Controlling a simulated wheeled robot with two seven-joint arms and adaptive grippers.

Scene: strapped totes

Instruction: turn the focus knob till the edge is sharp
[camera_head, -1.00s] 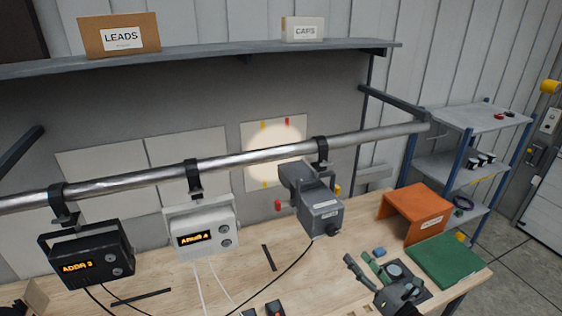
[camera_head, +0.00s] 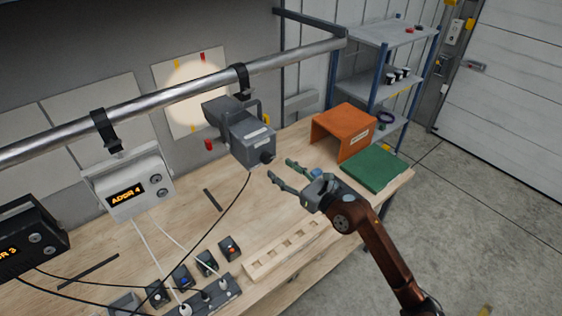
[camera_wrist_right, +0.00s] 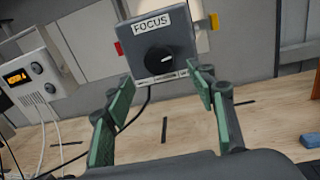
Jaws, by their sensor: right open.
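A grey spotlight (camera_head: 242,132) hangs from the metal pipe. Its black round focus knob (camera_wrist_right: 158,60) sits on the rear face under a FOCUS label (camera_wrist_right: 160,22); in the head view the knob (camera_head: 267,157) is small. A glowing light spot (camera_head: 193,92) falls on a pale wall panel (camera_head: 211,62); its edge looks soft. My right gripper (camera_head: 281,169) is open and empty, just right of the knob in the head view. In the right wrist view its green-padded fingers (camera_wrist_right: 160,78) point at the knob from below, apart from it. My left gripper is out of view.
A cable drops from the spotlight. A wooden block (camera_head: 284,250) lies in front.

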